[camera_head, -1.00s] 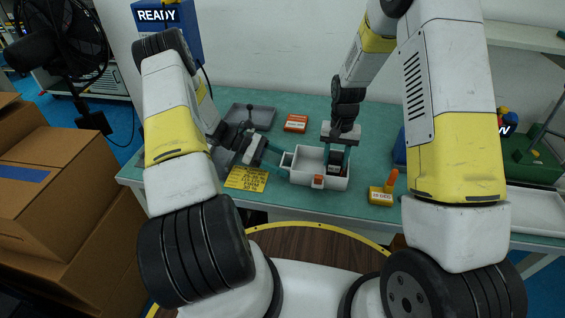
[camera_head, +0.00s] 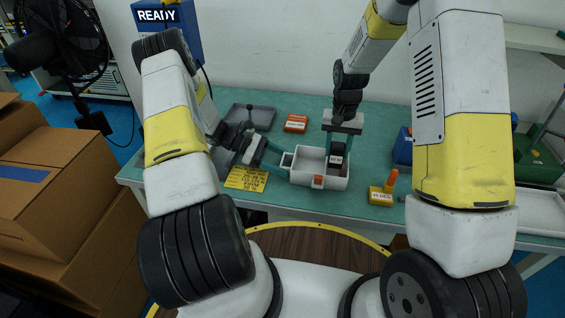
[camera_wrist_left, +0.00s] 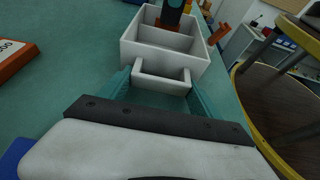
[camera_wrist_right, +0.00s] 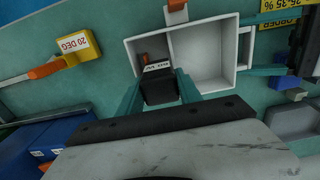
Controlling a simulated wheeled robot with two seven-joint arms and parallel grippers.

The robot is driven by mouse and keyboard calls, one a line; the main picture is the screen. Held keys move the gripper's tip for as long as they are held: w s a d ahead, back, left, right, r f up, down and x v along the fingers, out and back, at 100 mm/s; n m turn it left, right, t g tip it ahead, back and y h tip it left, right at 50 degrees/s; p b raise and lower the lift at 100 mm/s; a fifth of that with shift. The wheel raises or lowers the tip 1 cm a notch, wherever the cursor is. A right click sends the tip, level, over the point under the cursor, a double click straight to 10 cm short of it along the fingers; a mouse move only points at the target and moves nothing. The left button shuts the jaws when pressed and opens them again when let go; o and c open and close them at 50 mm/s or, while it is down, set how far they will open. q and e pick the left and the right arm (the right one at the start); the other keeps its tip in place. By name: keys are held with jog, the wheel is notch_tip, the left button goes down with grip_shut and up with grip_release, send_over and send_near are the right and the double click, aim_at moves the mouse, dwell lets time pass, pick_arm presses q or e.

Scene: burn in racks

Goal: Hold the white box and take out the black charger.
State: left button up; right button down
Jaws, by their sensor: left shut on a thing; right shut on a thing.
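The white box (camera_head: 304,177) stands on the green table and has a divider and a handle on its left side. My left gripper (camera_head: 276,160) is shut on that handle; the handle also shows between its teal fingers in the left wrist view (camera_wrist_left: 162,82). My right gripper (camera_head: 340,144) points down over the box's right compartment and is shut on the black charger (camera_head: 337,157), which has a white label. In the right wrist view the charger (camera_wrist_right: 159,84) sits between the teal fingers. It is raised compared with before; whether its bottom clears the rim is unclear.
A yellow block with an orange stick (camera_head: 381,195) stands right of the box. A yellow label (camera_head: 246,178) lies left of it. A red-orange block (camera_head: 296,123) and a grey tray (camera_head: 250,117) lie behind. A blue bin (camera_head: 403,147) is at the right.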

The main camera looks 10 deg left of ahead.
aim_at(338, 145)
jog(key=shift+r, duration=1.65)
pick_arm(q)
jog(key=o, duration=2)
jog(key=v, duration=1.2)
